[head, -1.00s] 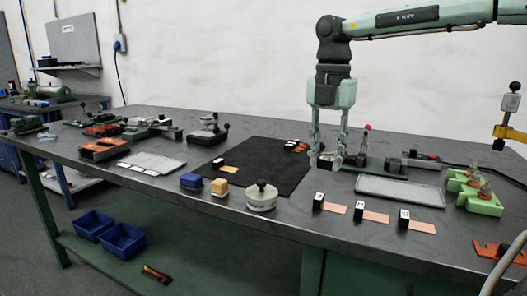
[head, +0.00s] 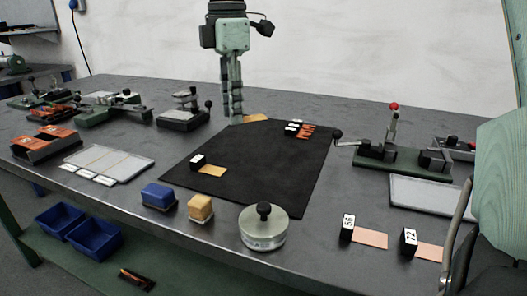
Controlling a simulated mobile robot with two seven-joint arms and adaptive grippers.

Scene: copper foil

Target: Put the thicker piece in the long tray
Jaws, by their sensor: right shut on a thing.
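My right gripper (head: 232,120) points down at the back left corner of the black mat (head: 262,165). It is shut on a thin tan piece (head: 257,118), which juts out to the right of the fingertips; the fingers partly hide it. Another yellowish piece (head: 212,169) lies on the mat beside a black block with a white label. A shallow grey tray (head: 432,199) lies at the right, partly hidden by my arm. Another grey tray (head: 108,160) with several white labels is at the left. Thickness cannot be read from here. My left gripper is out of view.
Copper strips (head: 370,238) with black number blocks lie at the front right. A round weight with a knob (head: 263,232), a blue block (head: 158,195) and a yellow block (head: 201,208) stand along the front. A lever tool (head: 388,153) stands right of the mat. Orange pieces (head: 307,131) lie at the mat's back.

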